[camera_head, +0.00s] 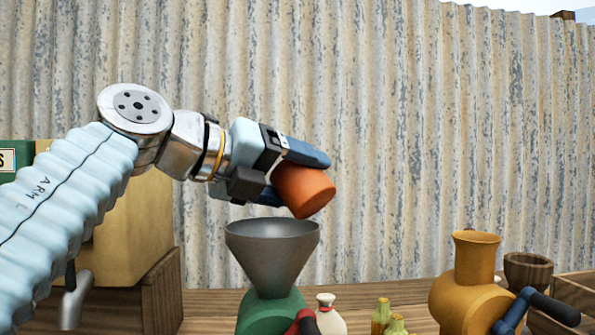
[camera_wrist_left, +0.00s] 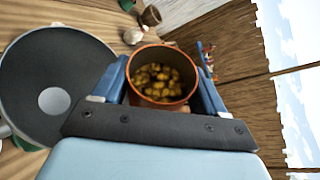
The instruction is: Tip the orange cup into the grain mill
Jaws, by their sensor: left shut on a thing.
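My left gripper (camera_head: 303,178) is shut on the orange cup (camera_head: 308,192), with a blue finger on each side of it. The cup is held tilted in the air, above and slightly right of the middle of a grey funnel (camera_head: 272,250). The funnel sits on a green mill body (camera_head: 270,312) with a red handle part. In the left wrist view, the cup (camera_wrist_left: 137,92) holds yellow-brown grains or lumps (camera_wrist_left: 158,82), still inside it. The wide funnel (camera_wrist_left: 85,75) lies left of the cup there. My right gripper is not in view.
A yellow mill (camera_head: 475,260) with a blue crank stands to the right. A white sack (camera_head: 330,318), small green-yellow bottles (camera_head: 382,315) and a dark wooden bowl (camera_head: 527,270) are on the wooden counter. A corrugated wall (camera_head: 400,130) stands behind.

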